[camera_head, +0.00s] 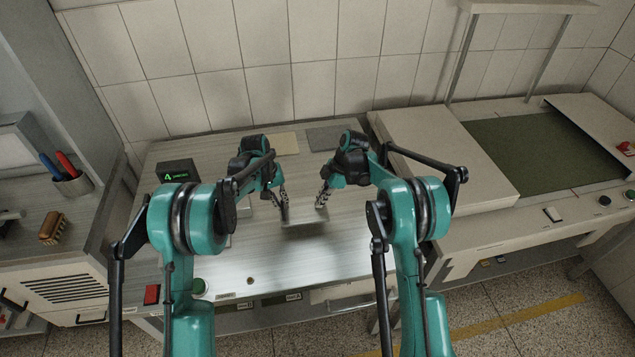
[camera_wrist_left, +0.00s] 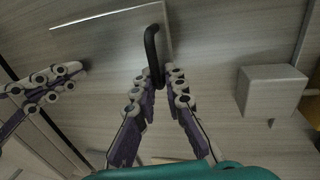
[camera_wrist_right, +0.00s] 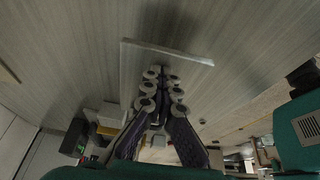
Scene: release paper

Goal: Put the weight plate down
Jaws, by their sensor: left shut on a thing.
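The weight plate (camera_head: 305,214) is a thin, pale grey slab between my two grippers, over the middle of the metal table (camera_head: 315,257). In the left wrist view the plate (camera_wrist_left: 112,36) has a black bent handle (camera_wrist_left: 152,45). My left gripper (camera_head: 283,211) is shut on that handle; its fingertips (camera_wrist_left: 158,77) sit either side of it. My right gripper (camera_head: 321,204) has its fingertips (camera_wrist_right: 162,76) close together, apparently empty, just short of the plate's edge (camera_wrist_right: 166,51). I cannot tell whether the plate touches the table.
A beige pad (camera_head: 285,143) and a grey pad (camera_head: 325,138) lie at the table's back. A black display box (camera_head: 178,171) stands back left. A red button (camera_head: 152,294) and a green button (camera_head: 199,287) are at the front left. The table's front middle is clear.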

